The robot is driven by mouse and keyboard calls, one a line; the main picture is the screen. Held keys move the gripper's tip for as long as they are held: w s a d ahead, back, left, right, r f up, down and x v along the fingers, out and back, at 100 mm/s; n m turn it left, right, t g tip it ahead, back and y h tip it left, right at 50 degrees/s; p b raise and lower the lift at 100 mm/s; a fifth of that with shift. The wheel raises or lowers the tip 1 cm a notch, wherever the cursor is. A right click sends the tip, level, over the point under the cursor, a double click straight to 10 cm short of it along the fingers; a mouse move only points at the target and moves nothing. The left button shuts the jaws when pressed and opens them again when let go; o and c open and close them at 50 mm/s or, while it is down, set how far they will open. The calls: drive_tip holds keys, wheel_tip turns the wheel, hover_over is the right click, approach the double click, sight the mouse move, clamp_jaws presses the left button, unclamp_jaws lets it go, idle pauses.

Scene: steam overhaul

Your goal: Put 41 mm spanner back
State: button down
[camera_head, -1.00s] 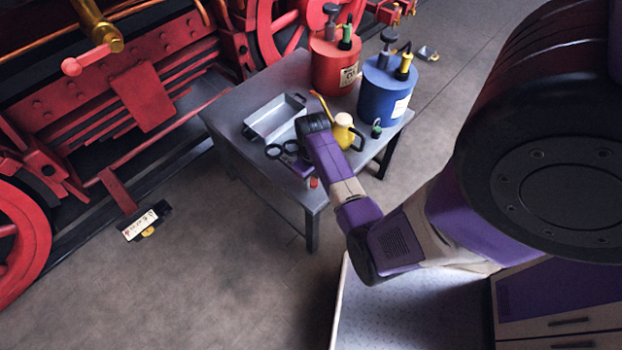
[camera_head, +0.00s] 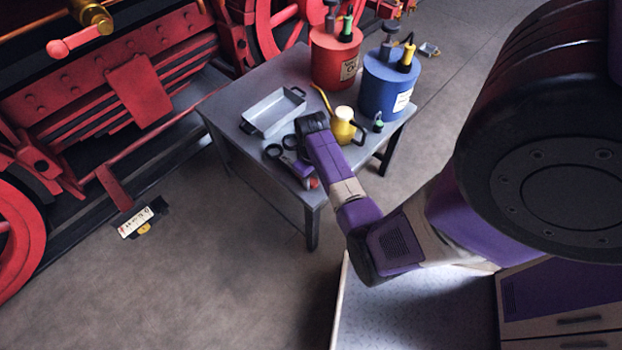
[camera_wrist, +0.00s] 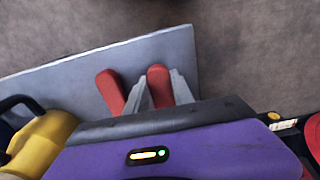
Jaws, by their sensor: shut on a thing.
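My gripper is low over the grey table near its front corner, and my forearm partly covers it in the head view. In the wrist view, my gripper (camera_wrist: 160,92) has its grey fingers around one of two red, handle-like pieces (camera_wrist: 110,90). A bit of red (camera_head: 314,183) shows beside the gripper in the head view. I cannot tell whether the red pieces belong to the 41 mm spanner, and no spanner shape shows clearly. Two dark rings (camera_head: 273,150) show just left of the gripper; I cannot tell what they belong to.
The grey table (camera_head: 240,158) carries an open grey tray (camera_head: 247,129), a yellow oil can (camera_head: 343,127), a red drum (camera_head: 325,70) and a blue drum (camera_head: 375,98). The oil can (camera_wrist: 42,140) is close to the gripper. Red engine parts (camera_head: 130,100) stand behind left.

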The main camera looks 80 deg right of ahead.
drive_tip(key=shift+s+a+f+b, duration=0.15)
drive_tip(key=shift+f+b, duration=0.45)
drive_tip(key=shift+f, duration=0.5)
drive_tip(key=c, duration=1)
unclamp_jaws()
wheel_tip(320, 180, up, 10)
drive_tip(key=shift+f+p, duration=0.1)
drive_tip(key=shift+p, duration=1.15)
